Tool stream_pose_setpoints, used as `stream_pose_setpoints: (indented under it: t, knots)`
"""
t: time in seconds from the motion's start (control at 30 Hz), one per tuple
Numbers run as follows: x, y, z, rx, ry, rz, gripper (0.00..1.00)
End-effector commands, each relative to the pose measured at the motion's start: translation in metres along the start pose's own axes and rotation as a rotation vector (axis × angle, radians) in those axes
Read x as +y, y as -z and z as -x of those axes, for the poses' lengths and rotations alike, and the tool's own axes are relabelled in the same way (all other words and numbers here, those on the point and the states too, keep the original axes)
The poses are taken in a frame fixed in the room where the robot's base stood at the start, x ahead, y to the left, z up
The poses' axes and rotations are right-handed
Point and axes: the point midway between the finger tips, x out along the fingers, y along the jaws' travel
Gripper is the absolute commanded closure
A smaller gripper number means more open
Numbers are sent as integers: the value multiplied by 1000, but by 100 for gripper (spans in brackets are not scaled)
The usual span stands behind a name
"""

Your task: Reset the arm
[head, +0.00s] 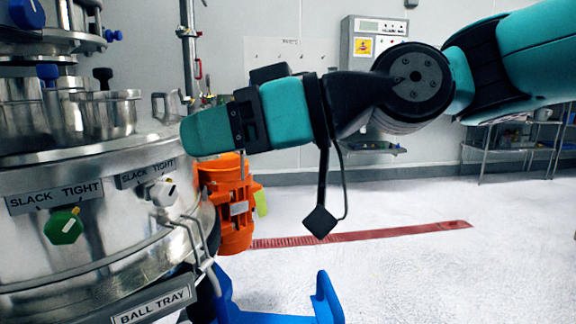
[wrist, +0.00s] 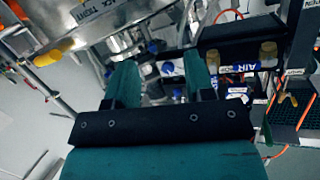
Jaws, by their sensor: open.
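My arm reaches in from the upper right of the head view, and my gripper (head: 205,131) points left, in front of or beside the steel sifter (head: 110,235). In the head view the near finger hides the other. In the wrist view my gripper (wrist: 160,85) shows two teal fingers standing well apart with nothing held between them.
An orange motor (head: 230,200) is on the sifter's right side, above a blue frame (head: 280,310). A control box (head: 378,45) hangs on the back wall, and a metal rack (head: 515,140) stands far right. The white floor at right is open, with a red drain strip (head: 360,235).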

Motion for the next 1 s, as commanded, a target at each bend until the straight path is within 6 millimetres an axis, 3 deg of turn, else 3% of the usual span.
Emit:
stream_pose_setpoints:
  t: [0.03, 0.1, 0.2, 0.4, 0.53, 0.57, 0.6, 0.87, 1.0]
  knots:
    - [7, -36, 19, -120, -71, -61, 51]
    - [13, -83, 45, -278, -156, -153, 51]
    - [12, -139, 81, -461, -253, -279, 51]
    - [-8, -221, 143, -731, -388, -499, 51]
    - [-30, -263, 180, -875, -457, -636, 51]
    - [-34, -262, 186, -896, -465, -656, 51]
    - [-35, -240, 188, -887, -461, -646, 51]
    - [-46, -174, 202, -885, -457, -642, 51]
    - [-54, -126, 214, -884, -457, -640, 51]
